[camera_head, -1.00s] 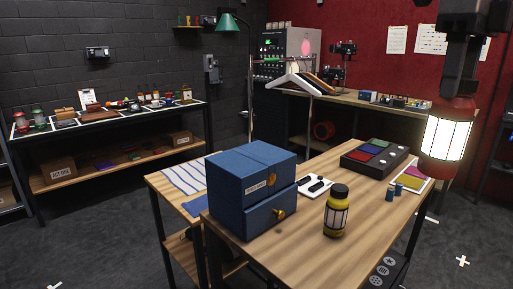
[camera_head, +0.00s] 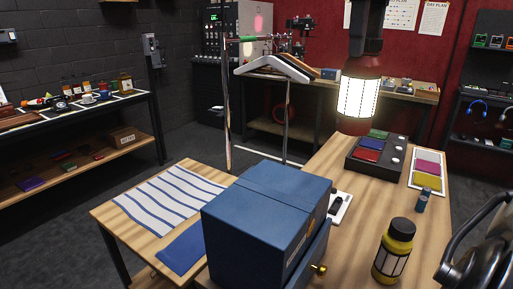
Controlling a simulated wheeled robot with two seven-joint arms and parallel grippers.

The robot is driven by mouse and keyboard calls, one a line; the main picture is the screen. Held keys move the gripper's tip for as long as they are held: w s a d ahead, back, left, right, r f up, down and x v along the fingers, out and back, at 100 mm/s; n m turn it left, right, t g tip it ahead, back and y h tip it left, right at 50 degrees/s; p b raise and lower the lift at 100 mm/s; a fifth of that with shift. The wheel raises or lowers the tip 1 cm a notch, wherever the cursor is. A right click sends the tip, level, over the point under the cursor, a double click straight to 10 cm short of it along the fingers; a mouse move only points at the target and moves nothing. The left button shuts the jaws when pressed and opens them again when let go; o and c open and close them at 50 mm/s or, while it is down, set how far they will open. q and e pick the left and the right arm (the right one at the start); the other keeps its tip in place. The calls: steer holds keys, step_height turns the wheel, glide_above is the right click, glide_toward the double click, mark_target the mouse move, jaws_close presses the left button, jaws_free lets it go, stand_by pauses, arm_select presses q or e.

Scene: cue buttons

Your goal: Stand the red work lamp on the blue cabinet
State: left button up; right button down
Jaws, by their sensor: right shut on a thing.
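The red work lamp (camera_head: 358,98), with lit white panels, hangs upright from my right gripper (camera_head: 364,50). The gripper is shut on its top; the exact grip is hard to make out against the dark fingers. The lamp is in the air, above and behind the blue cabinet (camera_head: 262,215) and to its right in the picture. The cabinet stands on the wooden table; its flat top is bare. Its lower drawer, with a brass knob (camera_head: 319,268), seems to stick out a little on the right. My left gripper is out of view.
A yellow bottle-shaped lamp (camera_head: 394,255) stands right of the cabinet. A black box with coloured pads (camera_head: 376,155), a small blue cylinder (camera_head: 423,200) and a colour card (camera_head: 428,168) lie farther back. A striped cloth (camera_head: 170,200) covers part of the left table. A hanger rack (camera_head: 272,68) stands behind.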

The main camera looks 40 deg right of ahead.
steer(key=w+a+f+p, duration=0.1)
steer(key=w+a+f, duration=0.7)
steer(key=a+f, duration=0.2)
steer(key=shift+w+a+f+p, duration=0.2)
steer(key=shift+f+p, duration=0.15)
steer(key=shift+f, duration=1)
steer(key=c, duration=0.8)
jaws_free()
steer(key=shift+f, duration=0.1)
step_height(320, 180, up, 12)
